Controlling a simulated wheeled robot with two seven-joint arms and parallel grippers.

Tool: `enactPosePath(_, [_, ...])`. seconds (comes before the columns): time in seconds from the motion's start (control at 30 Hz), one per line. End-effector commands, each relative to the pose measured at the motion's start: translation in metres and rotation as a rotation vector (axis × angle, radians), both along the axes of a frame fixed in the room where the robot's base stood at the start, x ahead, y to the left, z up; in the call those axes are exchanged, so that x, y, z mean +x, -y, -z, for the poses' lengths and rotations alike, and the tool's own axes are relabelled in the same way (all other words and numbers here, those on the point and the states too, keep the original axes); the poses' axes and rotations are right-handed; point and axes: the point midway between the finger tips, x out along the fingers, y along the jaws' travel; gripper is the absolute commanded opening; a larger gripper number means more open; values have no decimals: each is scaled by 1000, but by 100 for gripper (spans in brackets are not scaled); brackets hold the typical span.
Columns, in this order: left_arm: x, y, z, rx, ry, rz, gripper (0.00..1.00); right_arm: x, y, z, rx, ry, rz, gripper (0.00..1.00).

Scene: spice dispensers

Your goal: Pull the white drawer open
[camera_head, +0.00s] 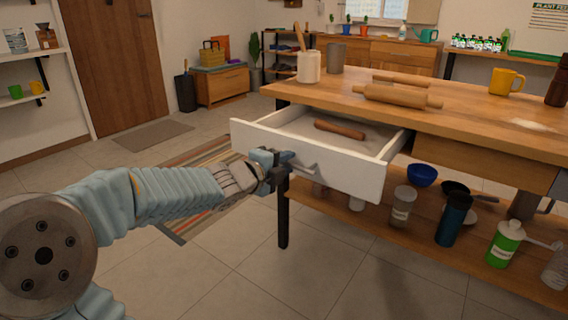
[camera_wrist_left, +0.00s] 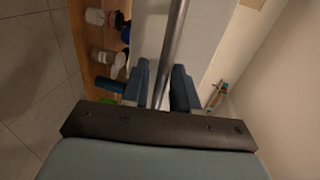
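The white drawer (camera_head: 308,152) stands pulled out from under the wooden worktop, in the head view. A brown wooden rolling pin (camera_head: 340,129) lies inside it. Its metal bar handle (camera_head: 308,166) is on the front panel, partly hidden by my left gripper (camera_head: 283,166). In the left wrist view the handle (camera_wrist_left: 174,40) runs between the two blue fingers of the left gripper (camera_wrist_left: 162,85). A finger lies on each side of the bar; whether both press on it is unclear. My right gripper is not in view.
The worktop (camera_head: 470,122) holds a rolling pin (camera_head: 397,95), a utensil crock (camera_head: 309,67) and a yellow mug (camera_head: 507,81). The lower shelf below the drawer carries jars, bowls and bottles, including a green-and-white bottle (camera_head: 505,243). The floor in front is clear.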

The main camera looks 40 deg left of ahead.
Motion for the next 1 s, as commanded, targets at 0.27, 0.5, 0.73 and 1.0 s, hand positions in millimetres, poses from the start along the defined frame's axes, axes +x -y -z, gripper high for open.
enactPosePath(0.27, [-9, -1, -5, 2, 2, -2, 29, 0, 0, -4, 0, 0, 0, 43])
enactPosePath(0.5, [-60, 0, -18, 0, 4, -2, 29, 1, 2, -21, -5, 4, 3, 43])
enactPosePath(0.73, [-111, 0, -27, 0, 3, -1, 29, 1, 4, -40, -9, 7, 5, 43])
enactPosePath(1.0, [-135, 0, -28, 0, 1, 0, 29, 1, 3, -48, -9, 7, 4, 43])
